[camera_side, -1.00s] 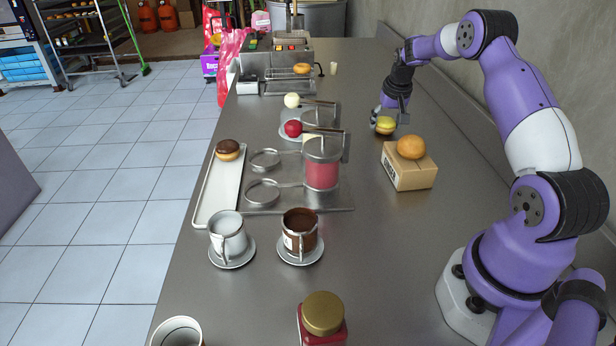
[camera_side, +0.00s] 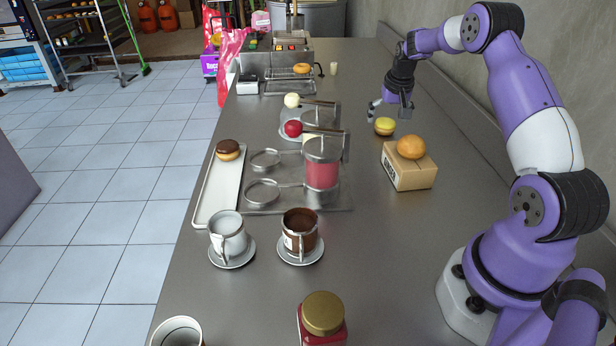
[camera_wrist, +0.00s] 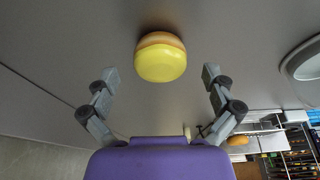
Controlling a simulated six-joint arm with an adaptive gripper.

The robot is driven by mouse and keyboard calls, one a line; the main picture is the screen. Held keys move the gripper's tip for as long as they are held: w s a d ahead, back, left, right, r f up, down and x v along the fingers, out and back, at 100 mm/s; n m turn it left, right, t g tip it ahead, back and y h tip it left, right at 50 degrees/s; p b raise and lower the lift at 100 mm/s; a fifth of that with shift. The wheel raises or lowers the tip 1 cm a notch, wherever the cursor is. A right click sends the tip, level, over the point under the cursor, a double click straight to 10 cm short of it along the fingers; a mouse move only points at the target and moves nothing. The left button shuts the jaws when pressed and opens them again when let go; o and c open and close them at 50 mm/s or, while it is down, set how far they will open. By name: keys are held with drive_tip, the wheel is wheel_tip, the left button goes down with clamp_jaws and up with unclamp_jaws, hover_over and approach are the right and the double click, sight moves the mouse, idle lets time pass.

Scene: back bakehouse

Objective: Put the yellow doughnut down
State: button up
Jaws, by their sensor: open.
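The yellow doughnut (camera_side: 384,126) rests on the steel counter, behind the cardboard box. My gripper (camera_side: 390,110) is open and empty just above it, apart from it. In the wrist view the doughnut (camera_wrist: 161,58) shows its yellow top and tan side, beyond and between the two spread fingertips (camera_wrist: 160,76). Nothing lies between the fingers.
A cardboard box (camera_side: 409,174) with a plain doughnut (camera_side: 411,147) on it stands nearer the camera. A steel rack holds a red-filled dispenser (camera_side: 322,172). A white tray (camera_side: 215,199) carries a chocolate doughnut (camera_side: 228,149). The counter right of the yellow doughnut is clear.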

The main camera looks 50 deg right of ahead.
drive_tip(key=v, duration=1)
drive_tip(key=s+a+r+n+t, duration=0.1)
drive_tip(key=a+r+n, duration=0.15)
drive_tip(key=a, duration=0.35)
drive_tip(key=a+r+n, duration=0.1)
drive_tip(key=a+r, duration=0.3)
drive_tip(key=a, duration=0.3)
drive_tip(key=s+a+f+n+t+y, duration=0.1)
drive_tip(key=s+a+n, duration=0.4)
drive_tip(key=s+a, duration=0.7)
drive_tip(key=a+t+y, duration=0.1)
drive_tip(key=a, duration=0.3)
drive_tip(key=shift+s+a, duration=0.35)
drive_tip(key=shift+s, duration=0.05)
